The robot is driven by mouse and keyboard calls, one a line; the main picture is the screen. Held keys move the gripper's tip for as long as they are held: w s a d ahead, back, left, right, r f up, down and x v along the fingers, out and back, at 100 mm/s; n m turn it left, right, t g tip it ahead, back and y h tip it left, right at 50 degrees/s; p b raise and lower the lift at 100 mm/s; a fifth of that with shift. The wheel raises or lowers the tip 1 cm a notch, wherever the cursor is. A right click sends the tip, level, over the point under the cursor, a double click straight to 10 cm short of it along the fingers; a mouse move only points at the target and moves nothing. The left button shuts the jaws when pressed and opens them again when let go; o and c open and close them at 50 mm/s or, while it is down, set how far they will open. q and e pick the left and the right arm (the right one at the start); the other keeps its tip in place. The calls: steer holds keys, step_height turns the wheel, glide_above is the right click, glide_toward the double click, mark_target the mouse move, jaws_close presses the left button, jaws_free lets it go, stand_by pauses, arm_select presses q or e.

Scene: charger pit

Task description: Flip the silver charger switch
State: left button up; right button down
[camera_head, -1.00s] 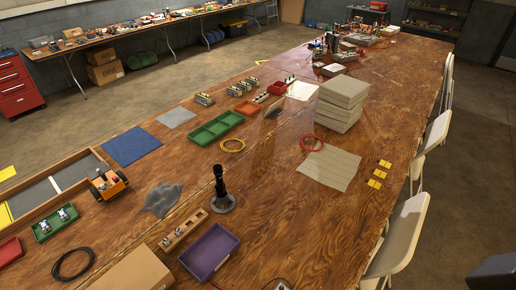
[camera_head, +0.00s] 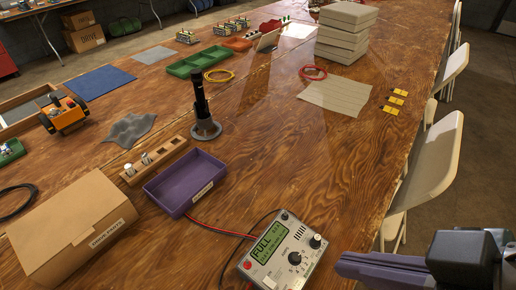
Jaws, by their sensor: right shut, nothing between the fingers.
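The charger (camera_head: 278,262) is a silver-grey box at the bottom centre of the head view, lying on the wooden table. Its green display reads FULL, with smaller text that I cannot make out. Dark knobs, a red button and small fittings sit on its face; I cannot tell for sure which one is the silver switch. My right gripper (camera_head: 342,265) comes in from the lower right, its purple fingers shut and empty, pointing left. It is to the right of the charger, apart from it in the picture. My left gripper is not in view.
Red and black leads run from the charger toward a purple tray (camera_head: 187,203). A cardboard box (camera_head: 72,231), a wooden block (camera_head: 128,178) with cylinders and a black stand (camera_head: 205,129) are to the left. White chairs (camera_head: 425,170) line the right edge. The table's middle right is clear.

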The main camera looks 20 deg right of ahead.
arm_select(q)
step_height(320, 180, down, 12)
steer(key=b, duration=0.9)
arm_select(e)
step_height(320, 180, down, 12)
steer(key=y, duration=0.1)
steer(key=shift+r+n+y, duration=0.2)
steer(key=shift+n+y, duration=0.1)
steer(key=shift+n, duration=0.1)
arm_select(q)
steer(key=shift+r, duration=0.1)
arm_select(e)
steer(key=shift+t, duration=0.3)
steer(key=b, duration=0.3)
glide_above(268, 282)
steer(key=s+d, duration=0.2)
steer(key=s, duration=0.1)
steer(key=f, duration=0.6)
steer(key=shift+w+f, duration=0.25)
steer(key=shift+f, duration=0.1)
step_height(268, 282, down, 3)
steer(key=shift+f+b, duration=0.2)
steer(key=shift+b, duration=0.6)
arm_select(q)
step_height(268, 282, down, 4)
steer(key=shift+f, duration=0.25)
arm_select(e)
steer(key=shift+w+a+f, duration=0.1)
steer(key=shift+f, duration=0.15)
steer(key=shift+f, duration=0.1)
